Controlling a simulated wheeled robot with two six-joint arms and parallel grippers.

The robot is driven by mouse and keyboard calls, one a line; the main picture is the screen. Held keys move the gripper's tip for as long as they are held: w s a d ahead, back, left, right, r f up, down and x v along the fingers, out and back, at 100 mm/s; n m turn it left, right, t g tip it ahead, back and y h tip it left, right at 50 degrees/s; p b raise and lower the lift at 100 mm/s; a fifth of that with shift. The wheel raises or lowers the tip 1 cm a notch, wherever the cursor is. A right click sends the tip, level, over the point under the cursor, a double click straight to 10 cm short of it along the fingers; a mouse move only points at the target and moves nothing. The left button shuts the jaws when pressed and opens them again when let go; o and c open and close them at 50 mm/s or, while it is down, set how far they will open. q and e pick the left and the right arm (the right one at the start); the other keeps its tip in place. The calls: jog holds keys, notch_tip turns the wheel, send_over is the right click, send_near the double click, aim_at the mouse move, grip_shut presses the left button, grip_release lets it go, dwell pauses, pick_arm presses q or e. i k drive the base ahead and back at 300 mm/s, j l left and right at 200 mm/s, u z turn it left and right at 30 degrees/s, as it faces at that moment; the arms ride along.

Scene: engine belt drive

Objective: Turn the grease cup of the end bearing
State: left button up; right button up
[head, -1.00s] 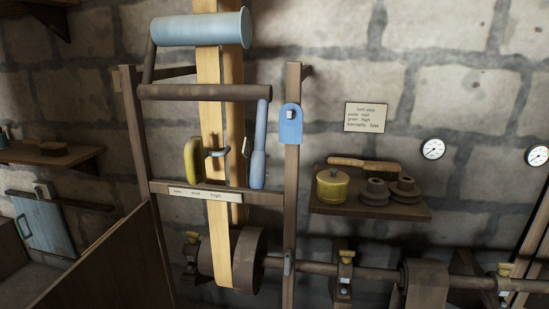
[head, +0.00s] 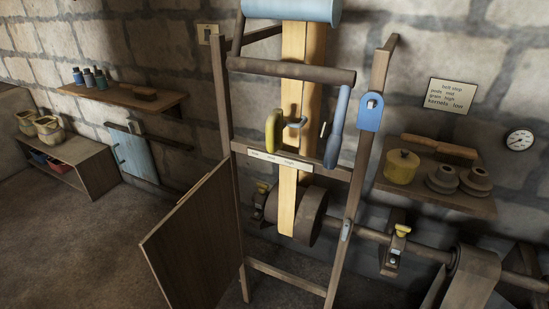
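A yellow grease cup (head: 402,231) sits on top of a dark bearing block (head: 392,257) on the shaft, right of the wooden frame. I cannot tell for certain which bearing the task calls the end bearing. Neither of my grippers shows in the head view.
The wooden frame (head: 228,150) stands before the belt (head: 289,205), with a brown panel (head: 188,240) jutting forward at its left. A shelf (head: 455,201) holds a yellow tin (head: 401,167). The floor (head: 95,235) at left is open.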

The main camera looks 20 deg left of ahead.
aim_at(262, 187)
jog(key=j+z, duration=0.2)
jog(key=j, duration=0.55)
jog(key=j+z, duration=0.2)
jog(key=j, duration=0.55)
jog(key=j+z, duration=0.2)
jog(key=j, duration=0.55)
jog(key=j+z, duration=0.2)
jog(key=j, duration=0.55)
jog(key=i+l+u, duration=0.1)
jog(key=l+u, duration=0.25)
jog(key=l, duration=0.15)
jog(key=j+z, duration=0.45)
jog(key=j, duration=0.55)
jog(key=k+j+z, duration=0.1)
jog(key=j+z, duration=0.3)
jog(key=j, duration=0.55)
